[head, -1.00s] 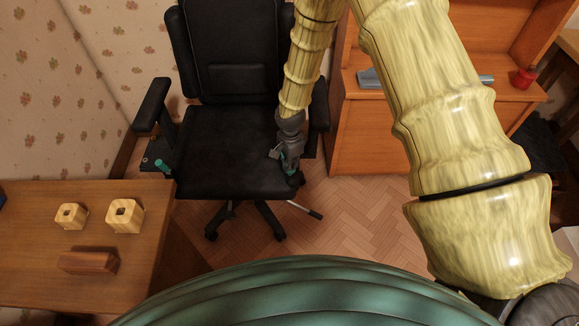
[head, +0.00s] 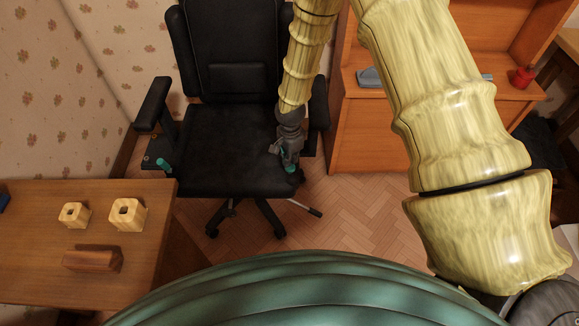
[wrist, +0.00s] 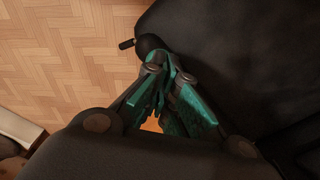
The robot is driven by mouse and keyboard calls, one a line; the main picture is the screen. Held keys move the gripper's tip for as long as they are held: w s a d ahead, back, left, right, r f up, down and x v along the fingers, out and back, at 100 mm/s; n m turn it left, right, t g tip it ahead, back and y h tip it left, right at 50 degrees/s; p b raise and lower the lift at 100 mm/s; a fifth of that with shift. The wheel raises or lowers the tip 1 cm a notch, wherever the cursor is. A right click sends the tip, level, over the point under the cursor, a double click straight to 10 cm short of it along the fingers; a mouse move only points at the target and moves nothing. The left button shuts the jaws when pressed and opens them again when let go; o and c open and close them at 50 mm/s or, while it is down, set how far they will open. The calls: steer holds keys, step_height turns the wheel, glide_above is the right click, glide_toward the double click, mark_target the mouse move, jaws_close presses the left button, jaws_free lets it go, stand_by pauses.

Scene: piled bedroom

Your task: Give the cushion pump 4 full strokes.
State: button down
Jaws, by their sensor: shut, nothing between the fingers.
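The black office chair (head: 220,150) stands ahead with its seat toward me. A dark rounded bulb (head: 297,178), which I take to be the cushion pump, sits at the seat's front right corner. It also shows in the wrist view (wrist: 150,44), just beyond my fingertips. My gripper (head: 290,164) points down at the right side of the seat, close to this bulb. In the wrist view my gripper (wrist: 158,62) has its teal-padded fingers together with nothing between them. I cannot tell whether the fingertips touch the bulb, and part of it is hidden by them.
A teal knob (head: 163,166) is on the chair's left side. The right armrest (head: 319,105) is close beside my arm. A wooden desk (head: 60,220) with two square rings and a brown block is at left. An orange-brown desk (head: 370,130) stands behind right. Floor at front right is clear.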

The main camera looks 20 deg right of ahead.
mark_target(290, 167)
steer(key=shift+f, duration=0.1)
steer(key=shift+f, duration=0.35)
steer(key=shift+f+b, duration=0.6)
steer(key=shift+f, duration=0.65)
steer(key=shift+r, duration=0.1)
steer(key=shift+r+p, duration=1.3)
steer(key=shift+r, duration=0.35)
steer(key=shift+f, duration=0.4)
steer(key=shift+f+b, duration=0.3)
